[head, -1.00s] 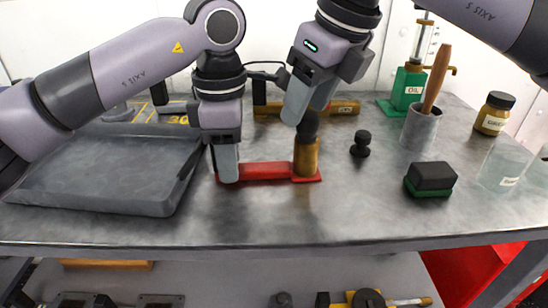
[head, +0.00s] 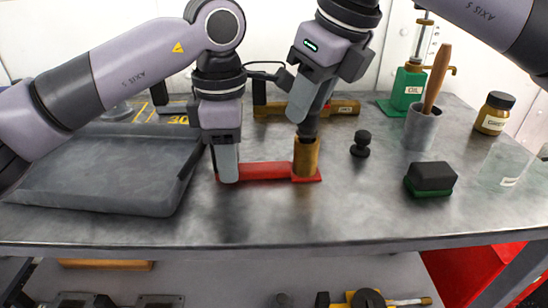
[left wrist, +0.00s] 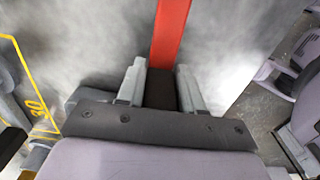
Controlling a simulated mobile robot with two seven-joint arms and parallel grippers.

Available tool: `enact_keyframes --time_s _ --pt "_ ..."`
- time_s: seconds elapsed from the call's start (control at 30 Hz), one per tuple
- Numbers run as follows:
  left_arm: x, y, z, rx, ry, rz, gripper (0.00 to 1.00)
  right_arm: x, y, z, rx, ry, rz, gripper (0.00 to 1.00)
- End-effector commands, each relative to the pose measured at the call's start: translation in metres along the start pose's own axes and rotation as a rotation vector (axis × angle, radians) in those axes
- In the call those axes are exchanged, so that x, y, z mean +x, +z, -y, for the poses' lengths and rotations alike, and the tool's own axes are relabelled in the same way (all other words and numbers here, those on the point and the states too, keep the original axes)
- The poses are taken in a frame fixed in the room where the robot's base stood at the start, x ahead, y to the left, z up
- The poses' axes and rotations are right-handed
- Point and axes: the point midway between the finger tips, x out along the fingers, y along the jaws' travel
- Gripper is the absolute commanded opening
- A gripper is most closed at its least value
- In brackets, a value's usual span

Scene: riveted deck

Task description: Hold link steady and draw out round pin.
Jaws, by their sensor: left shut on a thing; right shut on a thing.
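The red link (head: 265,171) lies flat on the grey bench, with an upright brass-coloured cylinder (head: 306,160) on its right end. The black round pin (head: 308,130) stands in the top of this cylinder; its upper part is mostly hidden by my right gripper. My left gripper (head: 228,178) points down, shut on the link's left end. In the left wrist view the red link (left wrist: 172,30) runs away from my jaws, with a dark part between the fingers. My right gripper (head: 307,117) is tilted, shut on the pin above the cylinder.
A grey tray (head: 95,205) lies left of my left gripper. A small black knob (head: 361,143) and a black-and-green block (head: 431,179) stand on the right. Behind are a grey cup (head: 421,130) with a wooden handle, a green oil can (head: 408,88) and an amber jar (head: 494,113).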

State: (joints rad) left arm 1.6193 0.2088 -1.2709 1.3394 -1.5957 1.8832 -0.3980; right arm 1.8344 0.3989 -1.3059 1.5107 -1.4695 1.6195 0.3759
Motion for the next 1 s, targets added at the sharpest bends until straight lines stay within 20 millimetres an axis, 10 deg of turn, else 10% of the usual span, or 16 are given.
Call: enact_keyframes --time_s 1.0 --pt "0.0 0.001 0.0 0.002 0.0 0.001 0.0 -0.035 0.013 0.0 -0.001 0.0 0.003 0.02"
